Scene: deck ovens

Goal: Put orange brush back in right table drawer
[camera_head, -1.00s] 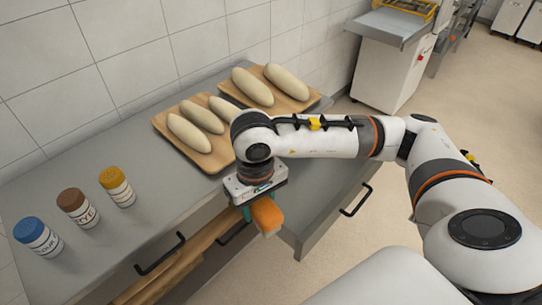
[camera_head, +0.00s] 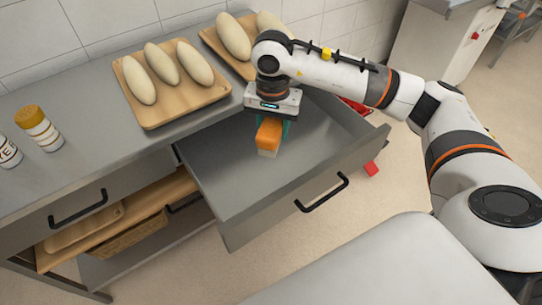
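The orange brush (camera_head: 269,134), with pale bristles at its lower end, is held under my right gripper (camera_head: 273,128). The teal fingers are shut on it, partly hidden behind the brush and the gripper body. The brush appears over the open right table drawer (camera_head: 235,192); I cannot tell whether it touches the drawer floor. The drawer is pulled out, with a black handle (camera_head: 322,193) on its front, and its visible floor is bare. My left gripper is not in view.
Two wooden boards with pale loaves, the nearer board (camera_head: 160,118) and one behind it, lie on the grey table top (camera_head: 78,132). A yellow-capped jar (camera_head: 38,128) stands at the left. A closed drawer with a black handle (camera_head: 78,209) is left of the open one.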

